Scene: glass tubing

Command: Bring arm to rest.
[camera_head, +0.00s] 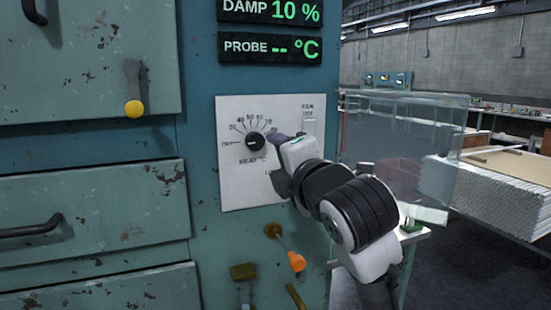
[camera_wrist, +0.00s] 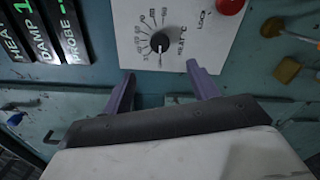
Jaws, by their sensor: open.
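My arm reaches up from the lower right in the head view, with my gripper (camera_head: 275,138) in front of the white control panel (camera_head: 235,185). In the wrist view my gripper (camera_wrist: 158,82) is open, its two purple fingers spread apart with nothing between them. The black heat knob (camera_wrist: 160,42) lies beyond the fingertips and apart from them in that view. In the head view the knob (camera_head: 255,141) shows just left of the fingertips; the exact gap is hard to tell.
Displays read DAMP 10 % (camera_head: 270,11) and PROBE -- °C (camera_head: 270,48). An orange-tipped lever (camera_head: 297,262) sticks out below the panel. A yellow-knobbed lever (camera_head: 134,109) and drawer handles (camera_head: 30,234) are at left. A clear pane (camera_head: 400,150) and stacked sheets (camera_head: 500,190) stand at right.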

